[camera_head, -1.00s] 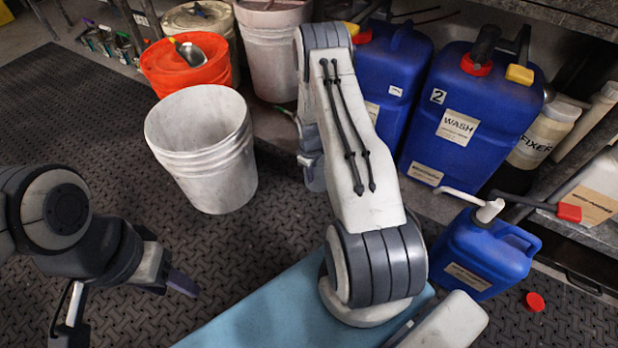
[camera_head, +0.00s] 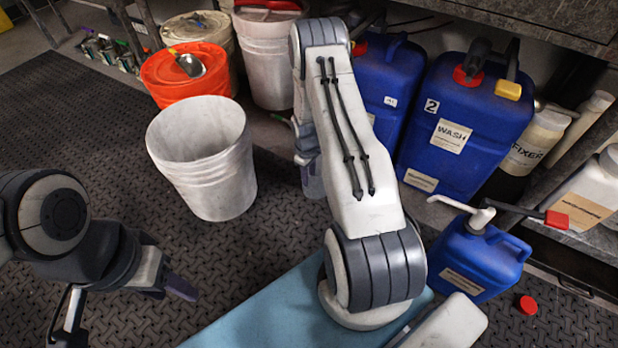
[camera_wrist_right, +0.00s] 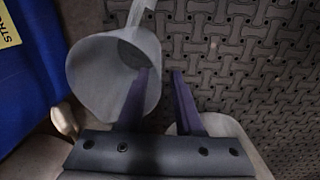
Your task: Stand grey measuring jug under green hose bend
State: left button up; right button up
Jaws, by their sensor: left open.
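In the right wrist view the grey measuring jug (camera_wrist_right: 88,72) shows its open mouth, with its handle at the top. My right gripper (camera_wrist_right: 161,72) has its fingers apart there. One finger overlaps the jug's mouth and the other is outside, so the near wall lies between them with a gap visible. In the head view my right forearm hides most of this; a greyish piece below it (camera_head: 313,180) may be the jug. My left gripper (camera_head: 150,318) is open and empty over the mat.
A white bucket (camera_head: 212,180) stands left of my right arm, with an orange bucket (camera_head: 160,85) behind. Blue canisters (camera_head: 440,165) stand under the bench at the right.

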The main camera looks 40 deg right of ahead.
notch_tip(320, 180, up, 8)
jog(key=p, duration=0.3)
jog(key=s+a+r+n, duration=0.2)
jog(key=s+a+r, duration=0.1)
jog(key=a+r, duration=1.75)
jog(key=s+a+r, duration=0.3)
jog(key=s+a, duration=0.1)
jog(key=s, duration=0.3)
jog(key=s+a+r+n+y, duration=0.1)
jog(key=s+a, duration=0.3)
jog(key=s, duration=0.4)
jog(key=s+a+r, duration=0.4)
jog(key=s, duration=0.3)
jog(key=shift+s+a+r+n+y, duration=0.3)
jog(key=shift+s+a+r, duration=0.05)
jog(key=shift+s, duration=0.05)
